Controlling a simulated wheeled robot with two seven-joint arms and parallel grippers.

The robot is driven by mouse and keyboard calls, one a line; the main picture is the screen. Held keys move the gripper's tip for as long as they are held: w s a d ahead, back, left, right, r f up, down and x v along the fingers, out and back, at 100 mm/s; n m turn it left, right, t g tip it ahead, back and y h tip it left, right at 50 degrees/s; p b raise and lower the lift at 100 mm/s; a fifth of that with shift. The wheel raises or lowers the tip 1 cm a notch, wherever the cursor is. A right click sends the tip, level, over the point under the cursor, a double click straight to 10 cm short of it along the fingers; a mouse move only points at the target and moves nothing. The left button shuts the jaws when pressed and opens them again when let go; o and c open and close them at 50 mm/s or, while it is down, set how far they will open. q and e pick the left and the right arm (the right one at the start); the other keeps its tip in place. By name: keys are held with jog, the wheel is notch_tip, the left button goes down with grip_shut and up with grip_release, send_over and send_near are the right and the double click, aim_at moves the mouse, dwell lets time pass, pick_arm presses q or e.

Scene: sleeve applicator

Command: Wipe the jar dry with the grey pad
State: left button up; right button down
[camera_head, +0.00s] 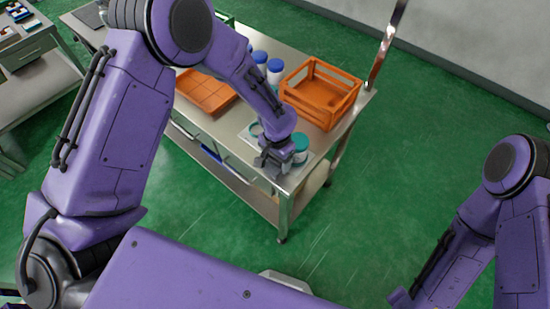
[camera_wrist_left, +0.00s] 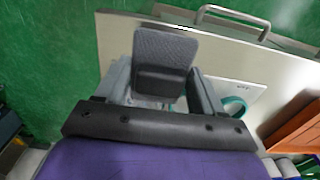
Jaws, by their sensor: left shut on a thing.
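A jar (camera_head: 300,153) with a teal lid and pale body stands upright near the front corner of the metal table. My left gripper (camera_head: 270,164) is low over the table, just left of the jar. In the left wrist view it is shut on the grey pad (camera_wrist_left: 163,60), a dark textured block held between the two fingers. A little teal shows below the pad there, but the jar is mostly hidden. I cannot tell whether the pad touches the jar. My right gripper is not in view; only part of that arm shows at the right.
A teal ring (camera_wrist_left: 235,107) lies on a white sheet (camera_wrist_left: 249,90) beside the gripper. An orange crate (camera_head: 320,93), blue-capped bottles (camera_head: 275,70) and an orange tray (camera_head: 206,92) stand farther back on the table (camera_head: 346,118). Green floor is clear to the right.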

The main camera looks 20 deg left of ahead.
pick_arm(q)
jog(key=shift+s+d, duration=0.3)
jog(key=shift+d, duration=0.65)
jog(key=shift+s+d, duration=0.3)
jog(key=shift+d, duration=0.65)
jog(key=shift+w+a, duration=0.25)
jog(key=shift+a, duration=0.45)
jog(key=shift+w+a, duration=0.3)
jog(key=shift+a, duration=0.4)
jog(key=shift+w+a, duration=0.25)
jog(key=shift+a, duration=0.45)
jog(key=shift+s+d, duration=0.25)
jog(key=shift+d, duration=0.45)
jog(key=shift+s+d, duration=0.25)
jog(key=shift+d, duration=0.45)
jog(key=shift+s+d, duration=0.25)
jog(key=shift+d, duration=0.45)
jog(key=shift+r, duration=0.15)
